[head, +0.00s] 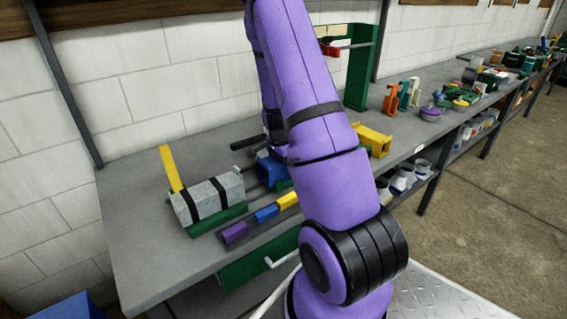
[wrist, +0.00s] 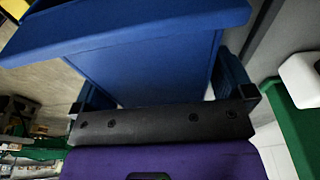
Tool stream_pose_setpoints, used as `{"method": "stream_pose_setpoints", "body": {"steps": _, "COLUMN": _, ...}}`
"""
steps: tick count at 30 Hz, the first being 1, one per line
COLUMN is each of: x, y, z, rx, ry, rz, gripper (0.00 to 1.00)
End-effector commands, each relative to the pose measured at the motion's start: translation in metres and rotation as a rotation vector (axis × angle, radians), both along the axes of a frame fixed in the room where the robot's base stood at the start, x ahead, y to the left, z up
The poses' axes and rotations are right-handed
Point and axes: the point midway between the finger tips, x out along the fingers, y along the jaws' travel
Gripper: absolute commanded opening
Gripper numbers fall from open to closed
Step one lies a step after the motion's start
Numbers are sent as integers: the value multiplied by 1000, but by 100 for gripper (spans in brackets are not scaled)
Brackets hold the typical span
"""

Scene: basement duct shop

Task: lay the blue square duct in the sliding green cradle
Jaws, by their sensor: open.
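The blue square duct (head: 270,170) is on the bench in the head view, partly hidden behind my arm. In the wrist view the blue duct (wrist: 145,55) fills the upper middle, with a wide flange across the top. My gripper (wrist: 162,88) is open, with one finger at each side of the duct's body; I cannot tell whether they touch it. In the head view my gripper is hidden by my arm. A small green part (head: 284,186) shows beside the blue duct, possibly the sliding cradle; most of it is hidden.
A grey block with black straps (head: 207,200) sits on a green base at left, beside a yellow upright bar (head: 171,168). Purple, blue and yellow pieces (head: 266,213) line the front. A yellow duct (head: 373,140) and green stand (head: 360,75) are right. The bench's left end is clear.

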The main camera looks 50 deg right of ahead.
Motion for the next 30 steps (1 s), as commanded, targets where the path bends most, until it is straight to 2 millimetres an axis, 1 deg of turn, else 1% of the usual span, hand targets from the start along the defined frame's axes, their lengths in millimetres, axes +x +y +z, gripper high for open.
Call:
{"method": "stream_pose_setpoints", "body": {"steps": 5, "x": 1, "y": 2, "z": 16, "rx": -3, "ry": -3, "rz": 2, "gripper": 100}}
{"method": "stream_pose_setpoints", "body": {"steps": 8, "x": 2, "y": 5, "z": 33, "rx": -2, "ry": -4, "rz": 2, "gripper": 100}}
{"method": "stream_pose_setpoints", "body": {"steps": 15, "x": 4, "y": 12, "z": 81, "rx": -2, "ry": -4, "rz": 3, "gripper": 100}}
{"method": "stream_pose_setpoints", "body": {"steps": 18, "x": 5, "y": 14, "z": 97, "rx": -1, "ry": -5, "rz": 3, "gripper": 100}}
{"method": "stream_pose_setpoints", "body": {"steps": 21, "x": 5, "y": 16, "z": 109, "rx": -2, "ry": -3, "rz": 1, "gripper": 100}}
{"method": "stream_pose_setpoints", "body": {"steps": 26, "x": 5, "y": 19, "z": 120, "rx": 0, "ry": -2, "rz": 5, "gripper": 100}}
{"method": "stream_pose_setpoints", "body": {"steps": 29, "x": 6, "y": 27, "z": 131, "rx": 8, "ry": -14, "rz": 41, "gripper": 100}}
{"method": "stream_pose_setpoints", "body": {"steps": 30, "x": 6, "y": 33, "z": 138, "rx": 14, "ry": -23, "rz": 70, "gripper": 100}}
